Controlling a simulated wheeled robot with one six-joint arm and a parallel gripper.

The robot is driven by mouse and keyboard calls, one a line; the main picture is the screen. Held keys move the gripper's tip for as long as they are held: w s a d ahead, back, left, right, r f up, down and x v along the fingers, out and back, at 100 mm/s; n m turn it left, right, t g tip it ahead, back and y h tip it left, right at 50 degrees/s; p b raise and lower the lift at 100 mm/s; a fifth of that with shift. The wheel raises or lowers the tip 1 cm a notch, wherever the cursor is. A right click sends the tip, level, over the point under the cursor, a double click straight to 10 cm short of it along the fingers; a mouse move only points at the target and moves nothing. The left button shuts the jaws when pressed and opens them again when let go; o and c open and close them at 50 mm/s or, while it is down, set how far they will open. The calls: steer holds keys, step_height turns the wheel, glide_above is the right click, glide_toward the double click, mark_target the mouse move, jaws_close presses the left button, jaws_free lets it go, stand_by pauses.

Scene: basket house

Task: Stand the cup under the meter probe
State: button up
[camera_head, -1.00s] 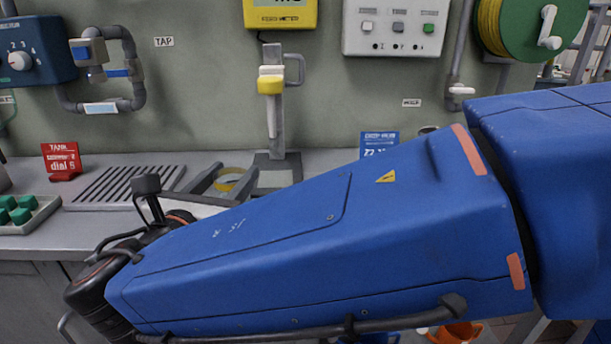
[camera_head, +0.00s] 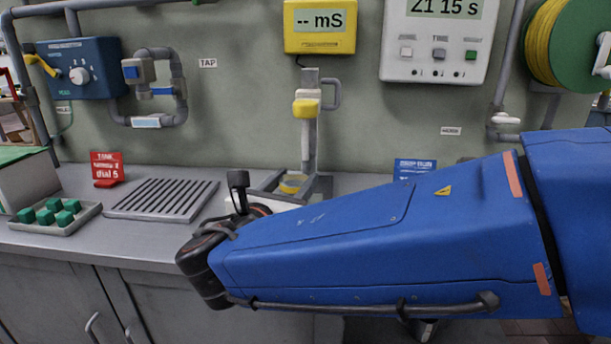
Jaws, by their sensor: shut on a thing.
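The meter (camera_head: 319,26) is a yellow box on the wall, with a display reading "-- mS". Its probe (camera_head: 306,108) has a yellow block and hangs on a grey upright stand above the counter. My gripper (camera_head: 298,178) is partly hidden behind my own blue arm. Its two grey fingers are on either side of a yellow-rimmed round thing, which looks like the cup (camera_head: 292,186). The cup is low by the foot of the stand, slightly left of the probe line. Its lower part is hidden, so I cannot tell whether it touches the counter.
A slatted drain grate (camera_head: 162,198) and a tray of green cubes (camera_head: 55,214) lie left on the counter. A red sign (camera_head: 107,168) stands behind them, and a blue sign (camera_head: 414,169) stands right of the stand. The tap pipe (camera_head: 165,85) is on the wall.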

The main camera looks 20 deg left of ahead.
mark_target(299, 175)
steer(key=shift+w, duration=1.7)
steer(key=w, duration=0.2)
steer(key=shift+w+d, duration=0.1)
steer(key=shift+w, duration=0.2)
steer(key=shift+w+f, duration=0.25)
steer(key=shift+f, duration=0.55)
steer(key=o, duration=1.2)
steer(key=shift+f, duration=0.1)
steer(key=s, duration=1.2)
